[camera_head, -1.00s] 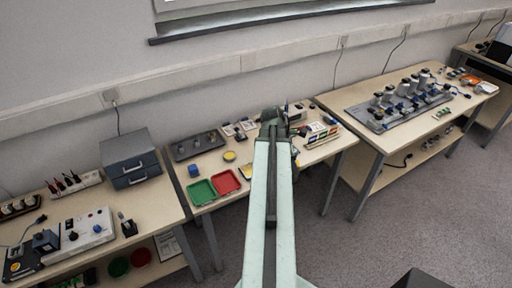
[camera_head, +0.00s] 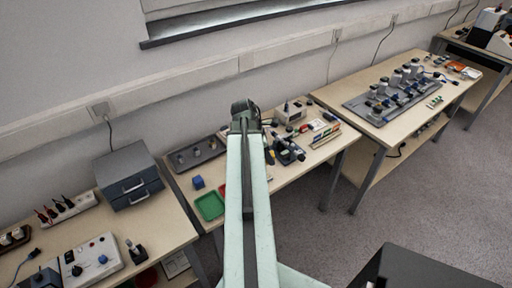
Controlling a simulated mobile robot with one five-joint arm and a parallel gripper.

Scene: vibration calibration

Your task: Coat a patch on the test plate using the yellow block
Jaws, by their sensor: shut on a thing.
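My arm rises through the middle of the head view to a dark joint. My gripper's fingers do not show beyond it, so I cannot see what they hold. I can make out no yellow block. I cannot tell which thing is the test plate. A dark grey plate (camera_head: 362,107) bearing several metal cylinders and blue parts lies on the right table. A smaller dark tray (camera_head: 183,167) with round metal pieces lies on the middle table, left of my arm.
On the middle table are a blue block (camera_head: 198,183), a green tray (camera_head: 209,207), a red tray mostly behind my arm, and a dark device (camera_head: 287,150). A grey drawer unit (camera_head: 128,179) and a white control box (camera_head: 92,258) stand on the left table. Grey floor (camera_head: 425,195) is clear at right.

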